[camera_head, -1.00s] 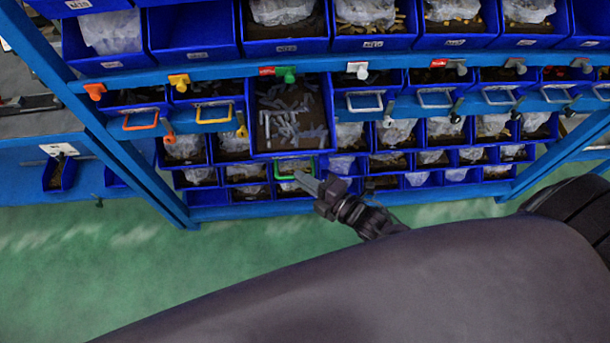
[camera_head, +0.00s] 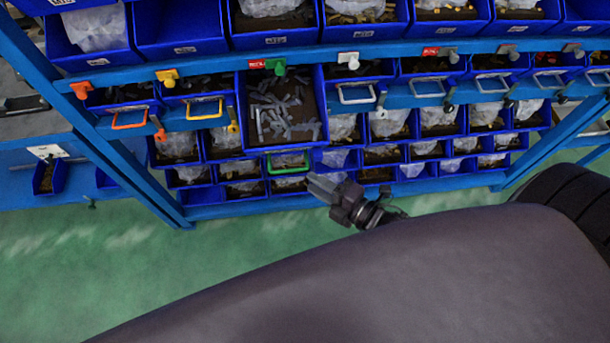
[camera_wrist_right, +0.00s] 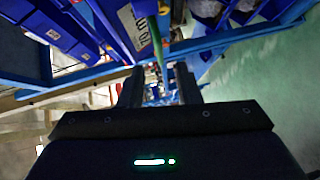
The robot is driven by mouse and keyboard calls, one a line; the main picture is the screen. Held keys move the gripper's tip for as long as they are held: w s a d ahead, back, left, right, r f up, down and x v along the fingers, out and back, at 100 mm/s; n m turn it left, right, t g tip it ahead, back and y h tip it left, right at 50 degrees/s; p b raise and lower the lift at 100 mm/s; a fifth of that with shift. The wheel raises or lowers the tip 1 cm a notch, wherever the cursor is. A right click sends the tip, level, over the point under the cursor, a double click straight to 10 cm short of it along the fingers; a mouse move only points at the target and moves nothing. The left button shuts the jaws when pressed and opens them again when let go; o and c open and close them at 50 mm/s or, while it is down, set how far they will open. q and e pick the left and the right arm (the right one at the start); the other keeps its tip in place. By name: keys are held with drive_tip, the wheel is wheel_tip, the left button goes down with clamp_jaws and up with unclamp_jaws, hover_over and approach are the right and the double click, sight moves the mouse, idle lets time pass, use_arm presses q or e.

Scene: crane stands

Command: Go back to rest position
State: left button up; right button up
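My right gripper (camera_head: 320,187) is in the middle of the head view, just right of and below the green handle (camera_head: 289,168) of a pulled-out blue bin (camera_head: 315,105) that holds grey metal parts. A small gap shows between the gripper and the handle. In the right wrist view the two dark fingers (camera_wrist_right: 160,88) stand apart with nothing held between them. The green handle (camera_wrist_right: 163,50) shows beyond them, and the bin's labelled front (camera_wrist_right: 138,28) is close by. My left gripper is not in view.
The blue rack (camera_head: 150,195) holds rows of bins with coloured handles, including an orange one (camera_head: 130,122) and a yellow one (camera_head: 205,110). A blue bench (camera_head: 30,180) stands at the left. The green floor (camera_head: 130,265) in front of the rack is clear.

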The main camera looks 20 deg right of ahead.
drive_tip(key=shift+v, duration=1.05)
drive_tip(key=s+d+f+m+g+h+b, duration=0.1)
drive_tip(key=d+f+m+g+h, duration=0.2)
drive_tip(key=f, duration=0.7)
drive_tip(key=s+d+f+m+h, duration=0.2)
drive_tip(key=d+f+m, duration=0.3)
drive_tip(key=f, duration=0.4)
drive_tip(key=s+d+f+m+g+h+b, duration=0.1)
drive_tip(key=d+f+m+g+h, duration=0.3)
drive_tip(key=f, duration=0.6)
drive_tip(key=s+a+f+m+g, duration=0.3)
drive_tip(key=s+f, duration=0.4)
drive_tip(key=s, duration=0.3)
drive_tip(key=s+a+f+m+g+b, duration=0.1)
drive_tip(key=s+a+f+m+g, duration=0.2)
drive_tip(key=s+f, duration=0.5)
drive_tip(key=shift+s+a+f+m+y, duration=0.2)
drive_tip(key=shift+s+a+m+y, duration=0.25)
drive_tip(key=shift+s+m, duration=0.55)
